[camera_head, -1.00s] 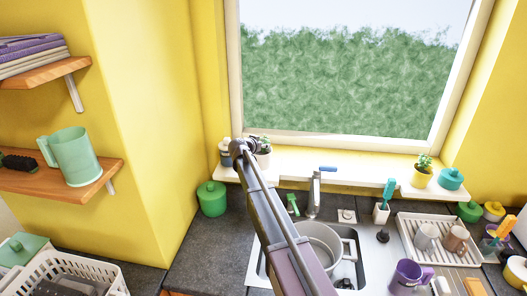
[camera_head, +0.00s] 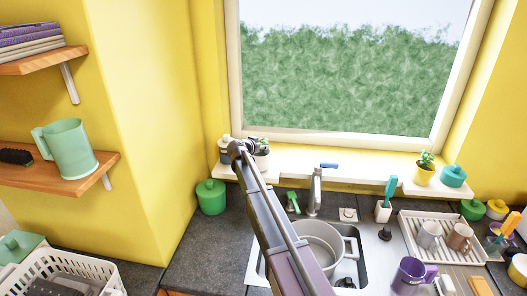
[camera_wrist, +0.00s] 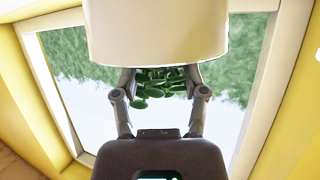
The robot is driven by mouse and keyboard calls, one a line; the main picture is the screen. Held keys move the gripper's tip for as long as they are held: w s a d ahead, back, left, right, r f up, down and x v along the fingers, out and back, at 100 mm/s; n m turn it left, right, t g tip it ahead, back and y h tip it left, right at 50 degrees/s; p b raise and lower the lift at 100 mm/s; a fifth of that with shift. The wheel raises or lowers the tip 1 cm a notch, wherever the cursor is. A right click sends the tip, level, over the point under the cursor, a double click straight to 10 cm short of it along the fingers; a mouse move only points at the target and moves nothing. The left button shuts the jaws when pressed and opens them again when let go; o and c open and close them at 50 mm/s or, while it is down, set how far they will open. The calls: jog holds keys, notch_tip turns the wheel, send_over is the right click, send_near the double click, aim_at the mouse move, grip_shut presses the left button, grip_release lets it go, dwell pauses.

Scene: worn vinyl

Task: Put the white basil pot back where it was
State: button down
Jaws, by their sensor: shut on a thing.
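In the wrist view, which is upside down, the white pot (camera_wrist: 155,32) fills the top, with leaves between the two fingers of my gripper (camera_wrist: 160,88). The gripper is shut on the pot. I cannot tell whether the pot's base touches the white sill (camera_head: 295,166).
A grey-and-white jar (camera_head: 224,150) stands close left of the pot. A yellow plant pot (camera_head: 423,177) and teal pot (camera_head: 453,176) stand at the sill's right end. Below are a green canister (camera_head: 211,198), faucet (camera_head: 315,192) and sink with a saucepan (camera_head: 322,243). The middle sill is mostly clear.

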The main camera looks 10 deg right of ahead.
jog(key=shift+f, duration=0.35)
jog(key=shift+c, duration=0.6)
grip_release()
jog(key=shift+r, duration=0.15)
jog(key=shift+s+a+r, duration=0.25)
jog(key=shift+s, duration=0.15)
jog(key=p+v, duration=0.4)
jog(key=v, duration=0.7)
